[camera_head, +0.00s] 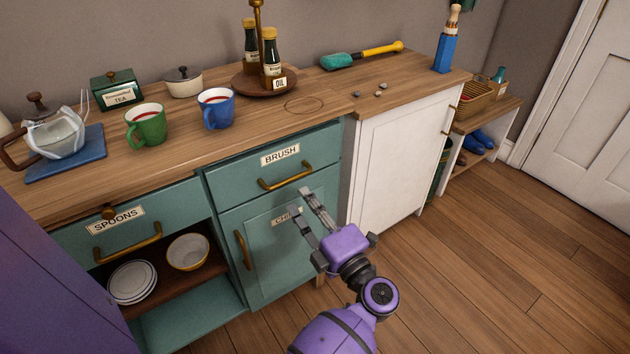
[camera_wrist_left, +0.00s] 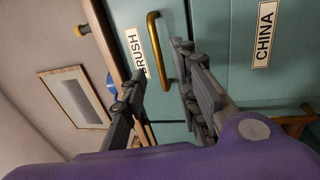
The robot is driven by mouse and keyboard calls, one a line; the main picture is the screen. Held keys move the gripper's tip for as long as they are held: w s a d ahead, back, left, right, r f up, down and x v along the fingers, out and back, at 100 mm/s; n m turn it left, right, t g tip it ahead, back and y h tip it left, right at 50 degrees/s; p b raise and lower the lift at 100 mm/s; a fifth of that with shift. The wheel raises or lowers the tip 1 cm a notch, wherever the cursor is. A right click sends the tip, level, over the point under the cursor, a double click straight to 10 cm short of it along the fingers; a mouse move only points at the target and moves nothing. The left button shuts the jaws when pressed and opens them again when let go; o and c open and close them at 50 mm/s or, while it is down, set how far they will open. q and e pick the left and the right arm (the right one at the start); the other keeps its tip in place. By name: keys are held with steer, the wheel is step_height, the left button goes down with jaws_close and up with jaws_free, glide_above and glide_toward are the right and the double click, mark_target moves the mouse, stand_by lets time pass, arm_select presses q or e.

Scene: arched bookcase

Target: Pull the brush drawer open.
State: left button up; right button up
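The brush drawer (camera_head: 240,180) is a teal front with a "BRUSH" label and a brass bar handle (camera_head: 285,176). It looks shut, under the wooden top. My left gripper (camera_head: 304,201) is open and empty, with its fingertips just below and in front of the handle, over the "CHINA" door (camera_head: 270,255). In the left wrist view, the handle (camera_wrist_left: 158,45) shows beyond and between the spread fingers (camera_wrist_left: 158,72). I cannot see any contact with it. The "BRUSH" label (camera_wrist_left: 135,52) is partly covered by a finger. My right gripper is not in view.
The "SPOONS" drawer (camera_head: 75,240) is at left above an open shelf with plates (camera_head: 132,280) and a bowl (camera_head: 188,252). Mugs (camera_head: 147,124) and an oil tray (camera_head: 265,85) stand on top. A white cabinet (camera_head: 400,155) adjoins at right. Wooden floor (camera_head: 500,260) in front is clear.

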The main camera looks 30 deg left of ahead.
mark_target(287, 182)
arm_select(q)
steer(key=x, duration=0.8)
steer(key=shift+s, duration=0.4)
steer(key=shift+a, duration=0.1)
jaws_close()
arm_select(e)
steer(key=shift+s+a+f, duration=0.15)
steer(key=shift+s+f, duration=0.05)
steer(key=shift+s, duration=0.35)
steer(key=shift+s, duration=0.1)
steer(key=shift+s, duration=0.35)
